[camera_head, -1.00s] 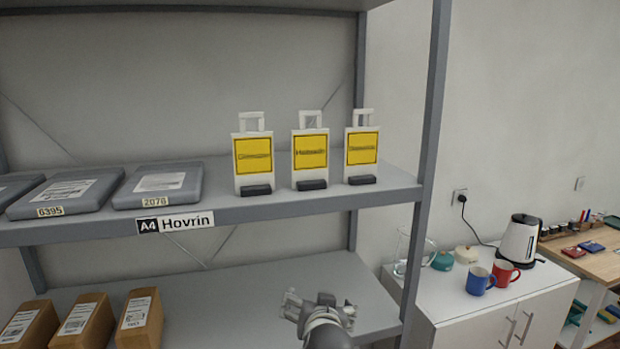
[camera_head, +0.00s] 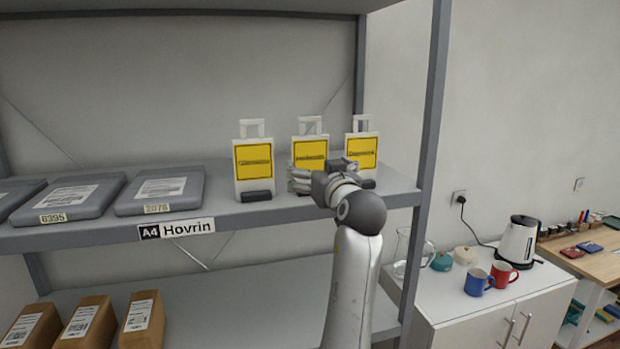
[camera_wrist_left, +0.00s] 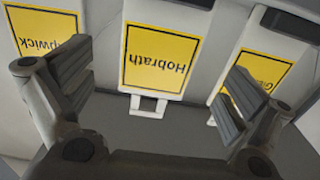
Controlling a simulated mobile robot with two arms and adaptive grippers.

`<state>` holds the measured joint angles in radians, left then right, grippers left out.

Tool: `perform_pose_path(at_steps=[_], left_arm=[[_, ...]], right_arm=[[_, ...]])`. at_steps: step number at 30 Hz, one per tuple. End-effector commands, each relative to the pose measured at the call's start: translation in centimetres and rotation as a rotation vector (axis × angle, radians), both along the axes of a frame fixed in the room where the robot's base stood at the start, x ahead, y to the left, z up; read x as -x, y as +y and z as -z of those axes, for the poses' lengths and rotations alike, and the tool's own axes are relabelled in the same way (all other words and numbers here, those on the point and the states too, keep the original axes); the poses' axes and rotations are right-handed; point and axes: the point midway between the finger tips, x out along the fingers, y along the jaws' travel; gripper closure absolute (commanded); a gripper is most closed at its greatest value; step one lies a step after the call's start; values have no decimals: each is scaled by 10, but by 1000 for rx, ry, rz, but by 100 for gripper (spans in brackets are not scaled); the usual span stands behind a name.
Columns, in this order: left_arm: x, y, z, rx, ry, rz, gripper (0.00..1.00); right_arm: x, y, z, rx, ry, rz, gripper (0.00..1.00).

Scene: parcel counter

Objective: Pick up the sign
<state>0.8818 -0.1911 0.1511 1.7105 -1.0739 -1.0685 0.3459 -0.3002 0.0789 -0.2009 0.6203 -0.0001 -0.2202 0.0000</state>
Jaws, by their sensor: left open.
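Three white signs with yellow labels and top handles stand in a row on the upper shelf: the left sign (camera_head: 253,162), the middle sign (camera_head: 310,150) and the right sign (camera_head: 362,152). My left gripper (camera_head: 322,174) is in front of the middle sign and hides its lower part and part of the right sign's base. In the left wrist view, the middle sign (camera_wrist_left: 160,60) appears upside down, reads "Hobrath", and lies between the open fingers of my left gripper (camera_wrist_left: 155,85). Contact with it does not show. My right gripper is not in view.
Grey parcels (camera_head: 160,190) lie on the left of the upper shelf (camera_head: 222,207). A metal post (camera_head: 430,120) stands right of the signs. Brown boxes (camera_head: 88,322) sit on the lower shelf. Mugs and a kettle (camera_head: 518,242) stand on the white cabinet at right.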

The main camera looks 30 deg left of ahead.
Motion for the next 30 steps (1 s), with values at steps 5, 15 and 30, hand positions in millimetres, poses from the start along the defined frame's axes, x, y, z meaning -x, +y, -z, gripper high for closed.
perform_pose_path(at_steps=[5, 15, 30], left_arm=[[-8, 10, -1, 0, 0, 0, 0], [-28, 34, -2, 1, 2, -1, 0], [-41, 48, 3, 1, -1, 1, 4]], right_arm=[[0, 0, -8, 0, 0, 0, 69], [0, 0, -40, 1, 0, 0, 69], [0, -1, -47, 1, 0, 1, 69]])
